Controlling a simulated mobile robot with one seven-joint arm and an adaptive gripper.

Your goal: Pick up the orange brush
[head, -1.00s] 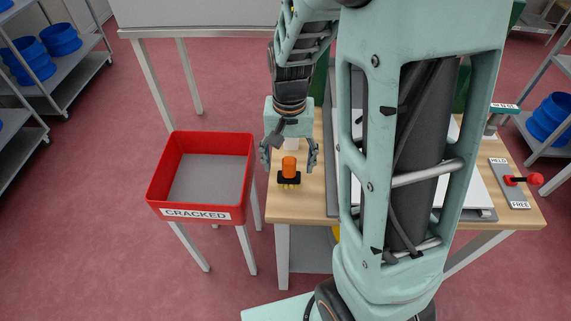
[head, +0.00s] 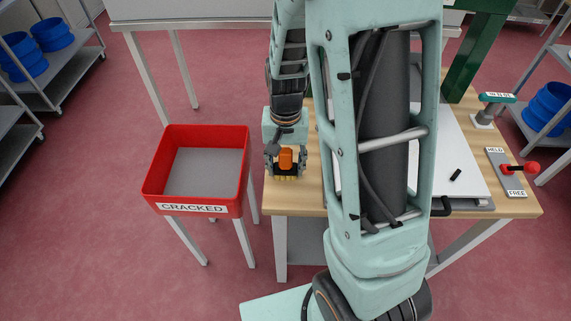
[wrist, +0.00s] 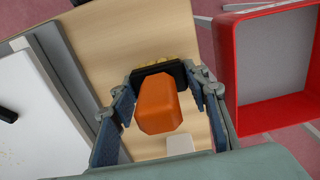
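The orange brush stands on the wooden table near its left edge, orange handle up, with a black base and yellow bristles below. In the head view its handle (head: 286,159) shows between my fingers. In the wrist view the handle (wrist: 157,105) is near the middle. My gripper (head: 286,165) is lowered around the brush, one finger on each side. In the wrist view my gripper (wrist: 165,90) has visible gaps between its fingers and the handle, wider on the right. The fingertips are close to the ends of the black base; contact there is unclear.
A red bin (head: 244,180) labelled CRACKED stands left of the table (head: 300,208). A white board (head: 465,160) with a small black piece lies to the right, partly behind my arm. A red-handled lever (head: 515,170) is at the table's right edge.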

